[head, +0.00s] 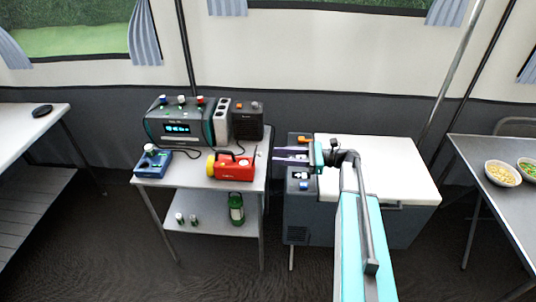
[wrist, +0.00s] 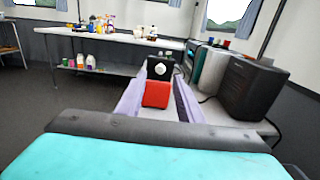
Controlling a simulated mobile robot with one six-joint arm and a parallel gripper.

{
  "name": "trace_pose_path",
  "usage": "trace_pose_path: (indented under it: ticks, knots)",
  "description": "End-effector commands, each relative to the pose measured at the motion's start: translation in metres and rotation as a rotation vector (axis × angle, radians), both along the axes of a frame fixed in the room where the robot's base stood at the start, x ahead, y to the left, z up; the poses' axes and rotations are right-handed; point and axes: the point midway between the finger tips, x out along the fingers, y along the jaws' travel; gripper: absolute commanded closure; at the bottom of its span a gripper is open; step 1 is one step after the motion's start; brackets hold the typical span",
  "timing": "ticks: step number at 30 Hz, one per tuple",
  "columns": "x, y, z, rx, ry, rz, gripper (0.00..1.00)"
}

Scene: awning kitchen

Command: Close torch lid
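The torch (head: 234,168) is red with a yellow front end and a dark handle. It lies on the top of the metal trolley, its yellow end to the left. In the wrist view a red square part of the torch (wrist: 156,95) shows between my fingers, below a dark square piece with a pale round spot. I cannot tell for sure which part is the lid or how far it stands open. My gripper (head: 283,154) is to the right of the torch, pointing left at its end. Its two purple fingers are apart and empty, and they also show in the wrist view (wrist: 158,88).
A dark radio-like unit (head: 180,122), a black speaker box (head: 247,121) and a blue device (head: 152,162) share the trolley top (head: 188,171). A green lantern (head: 236,208) stands on the lower shelf. A cooler box (head: 385,165) with a white lid is below my arm.

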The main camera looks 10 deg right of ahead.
Motion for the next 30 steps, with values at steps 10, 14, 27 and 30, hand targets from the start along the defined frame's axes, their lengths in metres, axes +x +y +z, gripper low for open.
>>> trace_pose_path:
  ticks: [10, 14, 27, 30]
  knots:
    - [0.013, 0.040, 0.001, 0.000, 0.000, 0.000, 0.66]
    - [0.016, 0.047, 0.001, 0.000, -0.001, -0.001, 0.66]
    - [0.016, 0.048, 0.000, 0.000, -0.001, -0.002, 0.83]
    - [0.016, 0.048, 0.000, 0.000, -0.001, -0.002, 1.00]
